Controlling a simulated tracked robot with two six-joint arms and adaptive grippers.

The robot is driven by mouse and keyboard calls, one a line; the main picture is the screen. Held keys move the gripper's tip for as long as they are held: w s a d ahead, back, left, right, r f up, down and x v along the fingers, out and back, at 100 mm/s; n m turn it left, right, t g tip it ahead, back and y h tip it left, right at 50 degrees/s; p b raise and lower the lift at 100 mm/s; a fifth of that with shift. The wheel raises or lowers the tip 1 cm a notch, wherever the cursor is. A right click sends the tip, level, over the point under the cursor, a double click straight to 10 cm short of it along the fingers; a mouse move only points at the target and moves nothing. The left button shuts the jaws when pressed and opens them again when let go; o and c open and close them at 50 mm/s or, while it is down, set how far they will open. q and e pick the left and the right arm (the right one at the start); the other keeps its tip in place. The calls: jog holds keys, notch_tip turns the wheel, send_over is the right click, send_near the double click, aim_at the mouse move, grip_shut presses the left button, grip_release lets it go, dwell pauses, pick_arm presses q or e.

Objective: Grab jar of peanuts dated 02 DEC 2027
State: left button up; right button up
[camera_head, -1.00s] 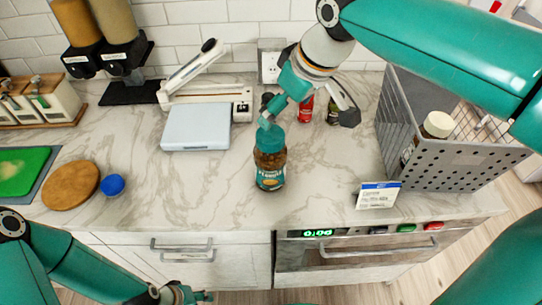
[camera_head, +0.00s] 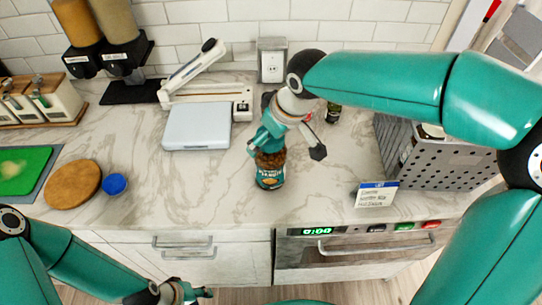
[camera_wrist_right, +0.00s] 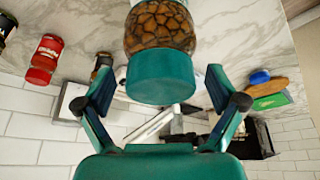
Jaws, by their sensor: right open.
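The peanut jar (camera_head: 269,176) stands upright on the marble counter, with brown nuts and a teal label; no date is readable. In the right wrist view the jar (camera_wrist_right: 160,28) shows its teal lid between my right gripper's fingers, with a gap on each side. My right gripper (camera_head: 285,150) is open over the jar's top and hides its lid in the head view. My left gripper (camera_head: 186,292) is low in front of the counter, away from the jar. Its fingers are too small and edge-on to tell their opening.
A grey perforated basket (camera_head: 450,165) and a small sign card (camera_head: 376,195) stand to the right. A white scale (camera_head: 197,126) is behind left. A red jar (camera_wrist_right: 45,58) and a dark bottle (camera_head: 333,113) stand farther back.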

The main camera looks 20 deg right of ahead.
jog(key=c, duration=1.8)
jog(key=shift+r, duration=0.1)
grip_shut()
jog(key=shift+r, duration=0.1)
